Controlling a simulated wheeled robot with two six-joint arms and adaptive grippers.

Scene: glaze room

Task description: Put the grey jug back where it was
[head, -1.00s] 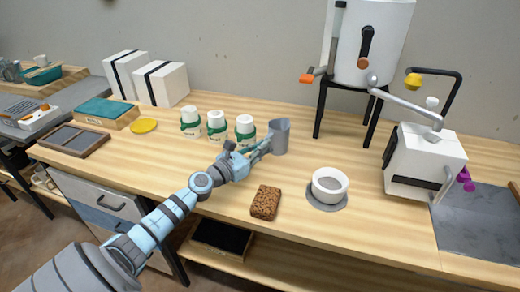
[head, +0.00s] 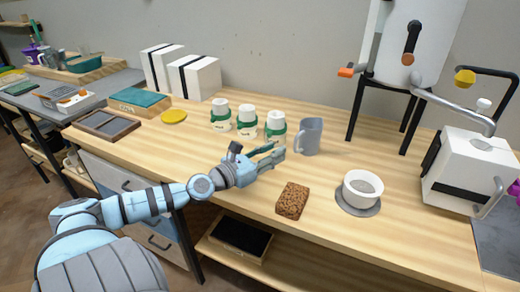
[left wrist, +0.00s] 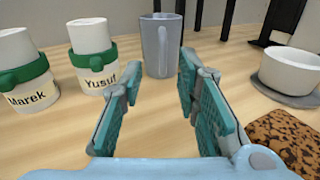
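The grey jug (head: 308,136) stands upright on the wooden table, to the right of a row of white cups with green bands. In the left wrist view the jug (left wrist: 161,48) is straight ahead, beyond the fingertips, with its handle facing me. My left gripper (head: 277,154) is open and empty, just short of the jug and apart from it; its two teal-padded fingers (left wrist: 158,88) show spread in the left wrist view. My right gripper is not in view.
Cups labelled Marek (left wrist: 22,70) and Yusuf (left wrist: 93,55) stand left of the jug. A brown speckled sponge (head: 292,201) and a white bowl (head: 362,187) on a grey disc lie to the right. A tank on a black stand (head: 354,110) is behind.

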